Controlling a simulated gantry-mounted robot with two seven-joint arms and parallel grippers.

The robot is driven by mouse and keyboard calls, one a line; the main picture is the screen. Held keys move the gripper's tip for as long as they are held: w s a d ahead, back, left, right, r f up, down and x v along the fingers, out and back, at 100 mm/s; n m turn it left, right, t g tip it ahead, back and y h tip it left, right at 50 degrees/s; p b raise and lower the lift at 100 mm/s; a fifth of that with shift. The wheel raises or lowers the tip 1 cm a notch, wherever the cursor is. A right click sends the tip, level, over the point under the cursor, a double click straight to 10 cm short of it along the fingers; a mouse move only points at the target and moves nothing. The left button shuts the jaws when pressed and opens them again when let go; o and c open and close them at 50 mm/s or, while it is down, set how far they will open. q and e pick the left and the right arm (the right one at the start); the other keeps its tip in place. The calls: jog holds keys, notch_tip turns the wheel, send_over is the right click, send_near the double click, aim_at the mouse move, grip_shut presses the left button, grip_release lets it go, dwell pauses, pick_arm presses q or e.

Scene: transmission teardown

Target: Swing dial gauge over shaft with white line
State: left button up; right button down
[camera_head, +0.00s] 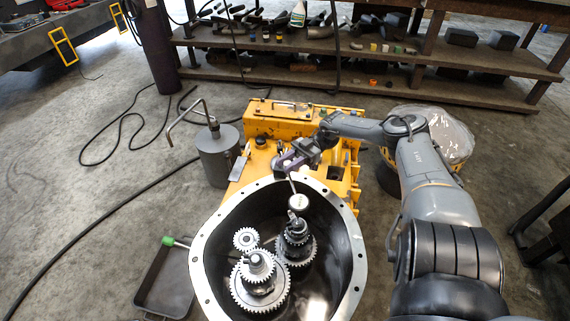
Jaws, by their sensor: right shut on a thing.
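The dial gauge (298,202), with a small round white face, hangs on a thin rod inside the round transmission housing, near its far wall. My right gripper (289,168) is at the housing's far rim, shut on the gauge's rod. The gauge is above or just behind the top of the right gear shaft (296,229); I cannot tell whether they touch. A left gear shaft (257,263) with large pale gears stands nearer. A white line is too small to make out on either shaft. My left gripper is out of view.
A small gear (246,238) sits left of the shafts. The housing rim (209,256) surrounds them. A grey canister (216,158) and a dark tray (165,284) stand left. Yellow machinery (290,121) and loaded shelves (390,76) lie behind. Cables cross the floor.

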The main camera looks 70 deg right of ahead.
jog(key=c, duration=1)
grip_release()
jog(key=shift+c, duration=0.2)
jog(key=shift+o, duration=0.5)
jog(key=shift+s, duration=0.15)
jog(key=shift+r+p, duration=0.45)
jog(key=r+p, duration=0.4)
jog(key=shift+s+r+p, duration=0.15)
jog(key=shift+s+p, duration=0.15)
jog(key=shift+s, duration=0.05)
jog(key=s+r+p, duration=0.5)
jog(key=s+p, duration=0.6)
jog(key=shift+r, duration=0.35)
